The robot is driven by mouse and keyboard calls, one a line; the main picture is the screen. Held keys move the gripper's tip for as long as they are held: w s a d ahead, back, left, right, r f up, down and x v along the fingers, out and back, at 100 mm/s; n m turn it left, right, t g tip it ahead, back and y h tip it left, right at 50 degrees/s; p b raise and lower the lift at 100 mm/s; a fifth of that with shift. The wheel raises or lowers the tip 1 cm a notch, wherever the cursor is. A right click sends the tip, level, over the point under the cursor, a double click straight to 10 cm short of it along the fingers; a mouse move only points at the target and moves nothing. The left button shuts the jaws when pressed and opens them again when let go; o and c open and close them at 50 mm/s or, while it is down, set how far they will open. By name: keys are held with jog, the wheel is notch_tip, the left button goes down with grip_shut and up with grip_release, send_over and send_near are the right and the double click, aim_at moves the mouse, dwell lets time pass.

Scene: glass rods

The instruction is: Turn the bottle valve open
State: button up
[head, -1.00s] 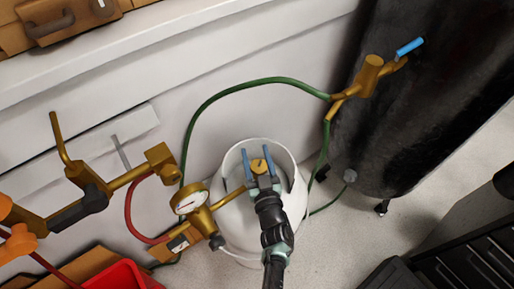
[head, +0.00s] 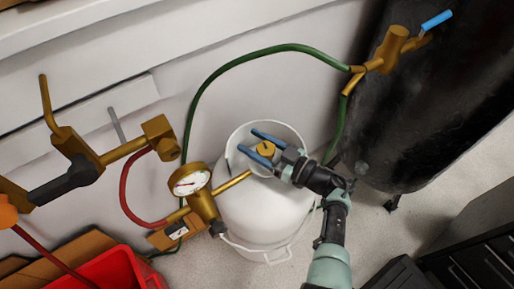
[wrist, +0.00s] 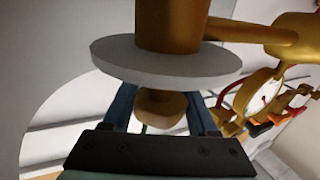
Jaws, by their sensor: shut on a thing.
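The white gas bottle (head: 262,212) stands upright on the floor with a white collar round its top. The brass bottle valve (head: 265,148) sits inside the collar. My gripper (head: 249,142) reaches in from the lower right, its two blue fingers on either side of the valve top. In the wrist view a pale disc (wrist: 165,64) and a brass body show above a rounded brass knob (wrist: 163,110), which lies between the fingers. My gripper is shut on the valve, though the exact contact is hard to see.
A brass regulator with a gauge (head: 190,181) joins the valve from the left. A green hose (head: 240,60) arcs over to a brass fitting on a black tank (head: 420,110). A red crate (head: 110,270) is at lower left, black boxes at lower right.

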jog(key=n+g+b, duration=0.1)
jog(key=b, duration=0.1)
jog(key=n+g+y+b, duration=0.1)
jog(key=g, duration=0.1)
jog(key=n+g+y+b, duration=0.1)
jog(key=b, duration=0.1)
jog(key=shift+s+f+b, duration=0.35)
jog(key=shift+s+f, duration=0.05)
jog(key=shift+s+r+n+g+b, duration=0.15)
jog(key=shift+n+g+b, duration=0.25)
jog(key=shift+g+b, duration=0.4)
jog(key=shift+r, duration=0.15)
jog(key=o, duration=1.4)
jog(key=shift+a, duration=0.1)
jog(key=b+v, duration=0.5)
jog(key=v, duration=0.6)
jog(key=shift+d+f, duration=0.3)
jog(key=shift+d, duration=0.05)
jog(key=shift+s+d+r+b, duration=0.2)
jog(key=shift+d+b, duration=0.25)
jog(key=shift+d, duration=0.2)
